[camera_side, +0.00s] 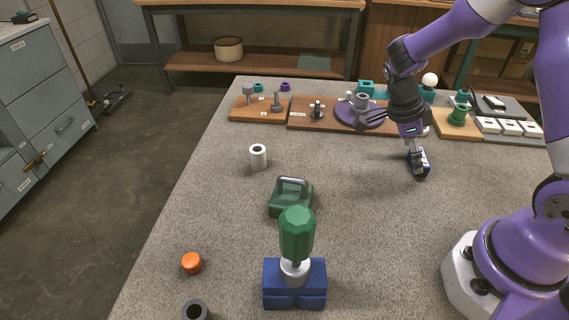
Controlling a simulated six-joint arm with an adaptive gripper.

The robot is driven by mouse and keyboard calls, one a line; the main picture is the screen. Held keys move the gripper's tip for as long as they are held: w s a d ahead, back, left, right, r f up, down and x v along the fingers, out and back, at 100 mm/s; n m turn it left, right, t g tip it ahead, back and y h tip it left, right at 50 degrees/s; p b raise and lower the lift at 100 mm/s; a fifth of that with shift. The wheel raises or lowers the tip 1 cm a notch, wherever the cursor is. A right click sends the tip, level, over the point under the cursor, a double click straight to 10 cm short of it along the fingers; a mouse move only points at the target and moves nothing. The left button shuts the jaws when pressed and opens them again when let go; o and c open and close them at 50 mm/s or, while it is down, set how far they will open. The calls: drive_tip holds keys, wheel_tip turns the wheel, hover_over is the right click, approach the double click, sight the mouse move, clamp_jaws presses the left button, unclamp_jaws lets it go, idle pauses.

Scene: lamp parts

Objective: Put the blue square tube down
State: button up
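The blue square tube (425,160) is at the fingertips of my gripper (415,152), on the right half of the table. The fingers partly hide the tube.
The grey table (365,240) is clear around the tube. A white cylinder (258,158), a green block with a handle (290,198), an orange cap (192,263) and a blue block holding a green-handled tool (297,232) stand to the left. Boards with parts (300,115) line the back.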

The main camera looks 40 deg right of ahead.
drive_tip(key=shift+r, duration=0.1)
drive_tip(key=w+a+r+n+t, duration=0.1)
drive_tip(key=a+r+n, duration=0.15)
drive_tip(key=r, duration=0.45)
drive_tip(key=w+a+r+n+t, duration=0.1)
drive_tip(key=r+n, duration=0.2)
drive_tip(key=r, duration=0.4)
drive_tip(key=s+a+r+n+t+y, duration=0.1)
drive_tip(key=s+a+n+t, duration=0.2)
drive_tip(key=n, duration=0.7)
drive_tip(key=s+a+r+n+t+y, duration=0.1)
drive_tip(key=s+a+n+t+y, duration=0.1)
drive_tip(key=a+n, duration=0.4)
drive_tip(key=s+n+t, duration=0.1)
drive_tip(key=n, duration=0.4)
drive_tip(key=shift+a+t, duration=0.3)
drive_tip(key=shift+t, duration=0.1)
